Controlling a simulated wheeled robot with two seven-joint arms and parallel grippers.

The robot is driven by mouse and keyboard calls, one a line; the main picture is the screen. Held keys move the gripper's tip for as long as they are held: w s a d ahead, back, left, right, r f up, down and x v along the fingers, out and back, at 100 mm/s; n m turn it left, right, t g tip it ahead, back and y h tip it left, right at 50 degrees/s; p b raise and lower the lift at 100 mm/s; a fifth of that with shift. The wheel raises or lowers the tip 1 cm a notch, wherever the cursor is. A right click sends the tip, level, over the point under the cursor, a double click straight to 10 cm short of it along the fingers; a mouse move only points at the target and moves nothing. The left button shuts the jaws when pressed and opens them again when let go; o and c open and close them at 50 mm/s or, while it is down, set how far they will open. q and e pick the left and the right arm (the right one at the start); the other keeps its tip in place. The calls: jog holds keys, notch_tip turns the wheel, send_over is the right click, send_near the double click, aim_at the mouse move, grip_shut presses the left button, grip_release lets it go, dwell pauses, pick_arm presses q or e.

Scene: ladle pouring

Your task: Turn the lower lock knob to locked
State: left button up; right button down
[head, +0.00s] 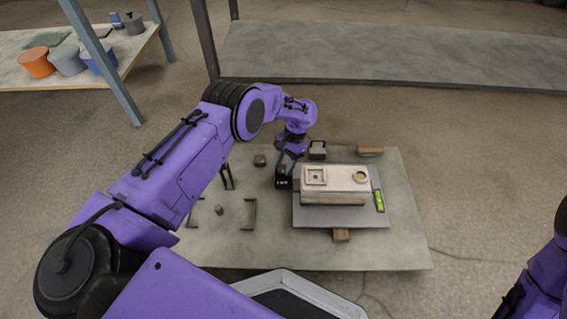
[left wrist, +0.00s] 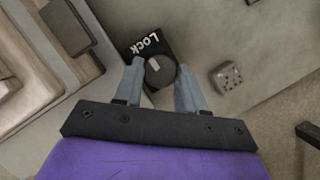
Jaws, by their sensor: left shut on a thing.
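The lock knob (left wrist: 160,74) is a dark round knob with a pale mark on top. In the head view my left gripper (head: 285,172) is at the left side of the box, and the arm's end hides the knob. My right gripper is out of frame; only part of that arm shows at the lower right.
A beige box (head: 335,194) with a square recess and a round hole stands on a grey plate (head: 350,217), close right of my left gripper. Small blocks (head: 260,160) and dark handles (head: 249,214) stand to the left. A shelf with pots (head: 37,62) is far left.

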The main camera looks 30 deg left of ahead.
pick_arm(q)
jog(key=shift+s+m, duration=0.1)
jog(key=shift+m, duration=0.5)
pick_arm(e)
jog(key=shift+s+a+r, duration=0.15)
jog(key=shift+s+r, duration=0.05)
pick_arm(q)
jog(key=o, duration=1)
jog(key=shift+o, duration=0.2)
jog(key=p+v, duration=0.4)
jog(key=v, duration=0.6)
jog(key=shift+d+r, duration=0.25)
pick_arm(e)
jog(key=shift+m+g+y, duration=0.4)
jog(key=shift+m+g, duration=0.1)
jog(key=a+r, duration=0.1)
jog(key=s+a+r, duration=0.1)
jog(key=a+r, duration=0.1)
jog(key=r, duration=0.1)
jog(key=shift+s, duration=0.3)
